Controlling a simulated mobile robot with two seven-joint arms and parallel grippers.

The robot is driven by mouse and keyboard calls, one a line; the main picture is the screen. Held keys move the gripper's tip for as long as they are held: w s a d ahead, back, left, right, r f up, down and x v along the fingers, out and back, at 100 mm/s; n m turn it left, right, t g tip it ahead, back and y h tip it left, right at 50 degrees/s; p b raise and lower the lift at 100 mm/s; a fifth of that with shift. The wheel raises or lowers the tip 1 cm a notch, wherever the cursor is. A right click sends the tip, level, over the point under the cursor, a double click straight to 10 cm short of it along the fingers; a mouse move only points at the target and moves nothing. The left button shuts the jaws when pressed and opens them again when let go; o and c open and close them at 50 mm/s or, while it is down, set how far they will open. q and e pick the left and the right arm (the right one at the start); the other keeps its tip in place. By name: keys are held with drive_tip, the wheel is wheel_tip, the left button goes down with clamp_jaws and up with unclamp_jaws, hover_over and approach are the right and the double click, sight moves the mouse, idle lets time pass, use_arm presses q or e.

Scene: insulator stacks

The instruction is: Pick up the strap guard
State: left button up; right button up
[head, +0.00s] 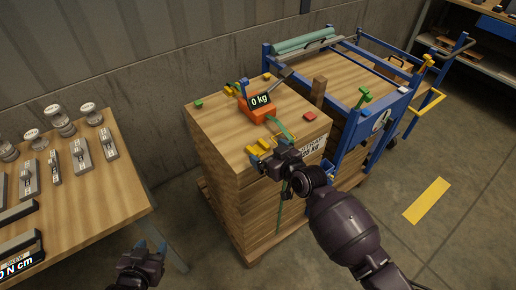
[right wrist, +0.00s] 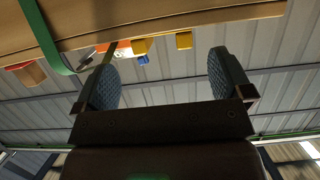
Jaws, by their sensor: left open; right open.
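Several small coloured pieces lie on the stack of boards (head: 240,190), and I cannot tell for certain which one is the strap guard. A yellow piece (head: 259,147) sits at the stack's near top edge, right by my right gripper (head: 268,153). A red piece (head: 310,116), a green piece (head: 198,104) and another yellow piece (head: 230,90) lie elsewhere on top. My right gripper is open; the right wrist view shows nothing clearly held between its fingers (right wrist: 165,80), with yellow blocks (right wrist: 141,46) beyond. My left gripper (head: 149,249) is open and empty, low beside the left table.
An orange tensioner (head: 257,111) reading 0 kg stands on the stack, with a green strap (head: 279,127) running to the near edge. A blue cart (head: 346,165) stands close on the right. A table (head: 100,200) with metal weights is on the left.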

sight(261, 153)
drive_tip(key=shift+x, duration=1.85)
drive_tip(key=shift+s+a, duration=0.1)
drive_tip(key=shift+a, duration=0.05)
drive_tip(key=c, duration=1)
